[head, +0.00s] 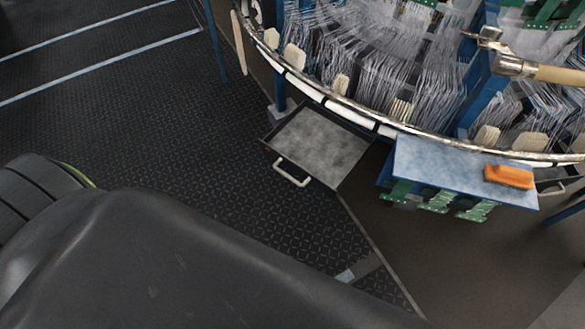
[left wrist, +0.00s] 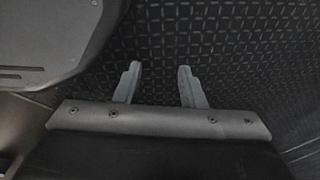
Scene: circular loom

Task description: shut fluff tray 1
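An open fluff tray (head: 322,145) sticks out from under the round loom in the head view. It is a dark drawer with a grey fluffy layer inside and a pale bar handle (head: 291,174) on its front. I cannot read a number on it. My left gripper (left wrist: 158,88) shows in the left wrist view with its two fingers apart and nothing between them, above the dark patterned floor. The left gripper does not show in the head view, and its distance from the tray cannot be told. My right gripper is in neither view.
The loom's metal rim (head: 300,80) curves above the tray, with many pale threads inside. A blue shelf (head: 440,165) with an orange brush (head: 509,177) and green parts below stands right of the tray. Another dark tray (head: 552,182) shows partly at the far right. Floor left of the tray is clear.

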